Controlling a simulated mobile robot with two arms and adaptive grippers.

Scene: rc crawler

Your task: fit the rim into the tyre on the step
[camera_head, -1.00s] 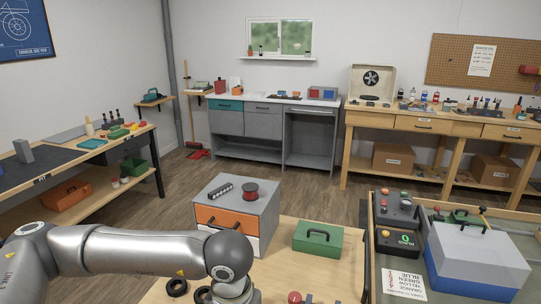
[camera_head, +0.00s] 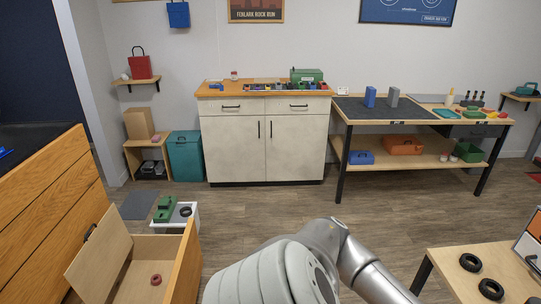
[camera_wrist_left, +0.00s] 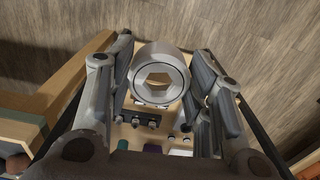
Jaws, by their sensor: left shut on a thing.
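My left gripper (camera_wrist_left: 163,95) is shut on a silver-grey rim (camera_wrist_left: 146,58), a round ring with a hexagonal opening, in the left wrist view. The rim sits between the fingertips, well above the surface below. A black tyre (camera_head: 186,212) lies flat on a low white step (camera_head: 183,223) at the lower left of the head view, beside a green object (camera_head: 165,208). My right gripper is in neither view.
An open wooden drawer (camera_head: 100,262) with a red ring (camera_head: 156,280) inside stands in front of the step. Two loose black tyres (camera_head: 470,262) lie on the wooden table (camera_head: 448,276) at right. A white cabinet (camera_head: 265,143) stands behind. The floor between is clear.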

